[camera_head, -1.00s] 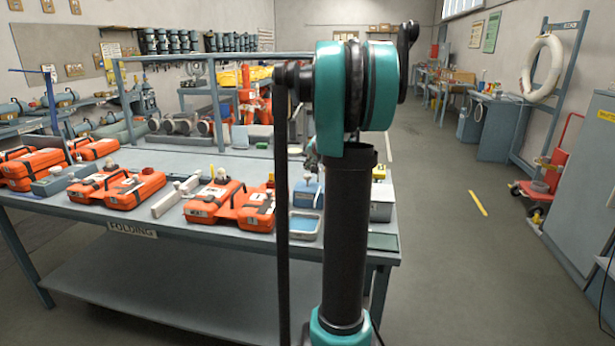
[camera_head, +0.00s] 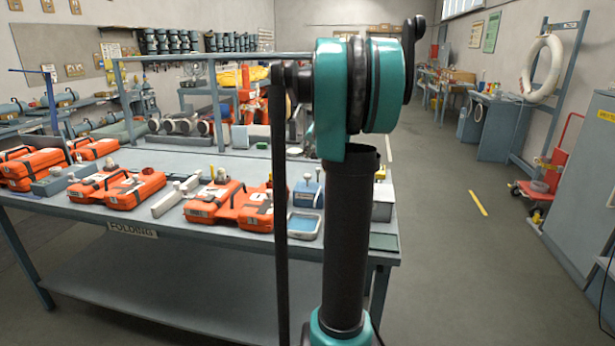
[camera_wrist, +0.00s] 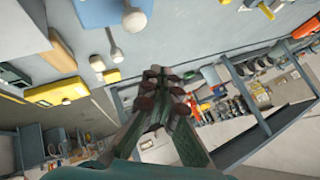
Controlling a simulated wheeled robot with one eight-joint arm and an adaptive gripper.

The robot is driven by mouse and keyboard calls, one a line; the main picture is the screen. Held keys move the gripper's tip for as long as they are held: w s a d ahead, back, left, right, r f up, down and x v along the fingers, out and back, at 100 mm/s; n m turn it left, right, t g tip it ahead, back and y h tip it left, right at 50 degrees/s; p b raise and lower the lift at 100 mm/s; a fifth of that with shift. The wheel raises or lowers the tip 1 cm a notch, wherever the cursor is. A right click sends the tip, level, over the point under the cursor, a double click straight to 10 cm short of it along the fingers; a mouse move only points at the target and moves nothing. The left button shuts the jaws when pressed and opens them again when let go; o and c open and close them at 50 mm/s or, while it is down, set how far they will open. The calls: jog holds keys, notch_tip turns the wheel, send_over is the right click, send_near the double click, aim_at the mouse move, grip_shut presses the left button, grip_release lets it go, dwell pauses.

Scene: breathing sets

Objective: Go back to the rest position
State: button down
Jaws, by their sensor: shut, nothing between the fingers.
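My gripper (camera_wrist: 160,88) shows in the wrist view, its fingers drawn together with nothing between them. It is in the air, apart from the things on the bench. In the head view my arm stands in front of the bench and hides part of it; the gripper itself cannot be made out there. The grey-blue workbench (camera_head: 100,223) bears several orange breathing sets, among them one on the left (camera_head: 117,188) and one nearer the middle (camera_head: 230,205).
A shallow tray with blue inside (camera_head: 304,225) and a blue item (camera_head: 307,193) stand at the bench's right end, near my arm. A frame (camera_head: 215,100) rises at the bench's back. Open floor (camera_head: 440,240) lies to the right, before a grey cabinet (camera_head: 585,200).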

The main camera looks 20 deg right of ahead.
dwell(0.3)
jog(key=s+a+f+n+g, duration=0.1)
jog(key=s+a+f+n, duration=0.1)
jog(key=s+a+f, duration=0.5)
jog(key=s+a+f+n+g, duration=0.15)
jog(key=s+a+f, duration=0.3)
jog(key=s, duration=0.45)
jog(key=s+a+f+n+g, duration=0.1)
jog(key=s+a+f+n, duration=0.2)
jog(key=s+a+f, duration=0.35)
jog(key=s+a+f+n, duration=0.1)
jog(key=s+f, duration=0.1)
jog(key=s, duration=0.5)
jog(key=s+a+f+n+g, duration=0.1)
jog(key=s+a+f, duration=0.1)
jog(key=s, duration=0.6)
jog(key=shift+f, duration=0.8)
jog(key=shift+w+g, duration=0.1)
jog(key=shift+g, duration=0.15)
